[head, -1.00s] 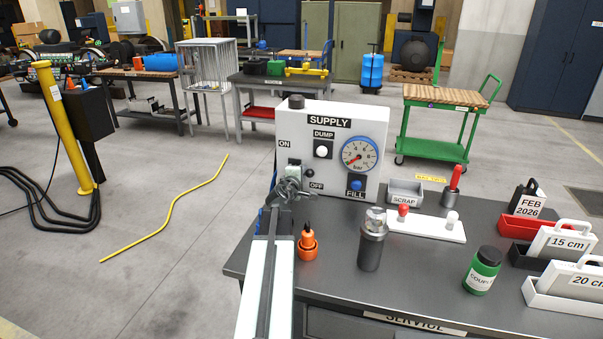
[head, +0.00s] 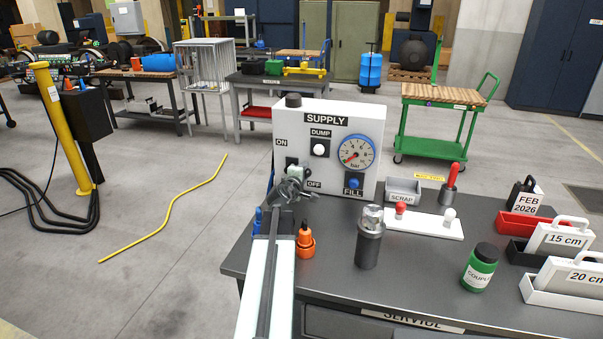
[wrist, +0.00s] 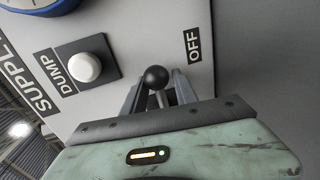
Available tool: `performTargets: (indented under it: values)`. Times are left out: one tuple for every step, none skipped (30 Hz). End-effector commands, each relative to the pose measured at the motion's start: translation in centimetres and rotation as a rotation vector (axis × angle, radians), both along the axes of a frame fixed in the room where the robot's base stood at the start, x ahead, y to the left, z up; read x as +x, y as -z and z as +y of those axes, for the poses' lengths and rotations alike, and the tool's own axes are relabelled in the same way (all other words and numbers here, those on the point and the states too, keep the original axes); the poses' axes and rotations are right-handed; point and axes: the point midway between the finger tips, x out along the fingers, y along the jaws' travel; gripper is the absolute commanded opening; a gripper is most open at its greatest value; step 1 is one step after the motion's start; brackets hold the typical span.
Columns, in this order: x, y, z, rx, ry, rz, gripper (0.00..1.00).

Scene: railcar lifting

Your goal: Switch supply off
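The white SUPPLY panel (head: 326,113) stands at the table's back left edge, with ON above and OFF below its supply switch (head: 291,163). My gripper (head: 296,178) is in front of the switch and hides most of it in the head view. In the wrist view the switch lever's black ball knob (wrist: 156,77) sits between the two fingers of my gripper (wrist: 159,82). The fingers are apart, with some gap visible beside the knob. The OFF label (wrist: 193,45) is to the right of the knob. Whether a finger touches the lever cannot be told.
A white DUMP button (wrist: 85,66), a gauge (head: 356,153) and a blue FILL button (head: 354,182) share the panel. An orange object (head: 305,242) and a dark cylinder (head: 369,240) stand on the table (head: 415,265) close to my arm's right.

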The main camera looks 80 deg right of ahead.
Motion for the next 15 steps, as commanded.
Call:
performTargets:
  values:
    - [0.1,0.0,0.0,0.000,-0.002,0.000,0.34]
    - [0.1,0.0,0.0,0.000,-0.002,0.000,0.34]
    - [0.2,0.0,0.0,-0.001,-0.003,0.000,0.34]
    - [0.2,-0.1,0.0,-0.001,-0.003,0.000,0.34]
    - [0.2,-0.1,0.2,-0.001,-0.004,-0.001,0.34]
    - [0.3,-0.2,0.4,-0.001,-0.004,0.000,0.34]
    - [0.3,-0.2,0.7,-0.001,-0.004,0.000,0.34]
    - [0.3,-0.3,1.0,-0.001,-0.005,0.000,0.34]
    - [0.4,-0.4,1.6,-0.001,-0.005,0.000,0.34]
    - [0.4,-0.5,2.1,-0.001,-0.004,0.000,0.34]
    - [0.4,-0.7,2.6,-0.001,-0.004,0.001,0.34]
    - [0.5,-0.8,3.4,-0.001,-0.004,0.001,0.34]
    - [0.5,-1.0,4.1,0.000,-0.003,0.001,0.34]
    - [0.6,-1.1,4.7,0.000,-0.003,0.000,0.34]
    - [0.6,-1.3,5.5,0.000,-0.003,0.000,0.34]
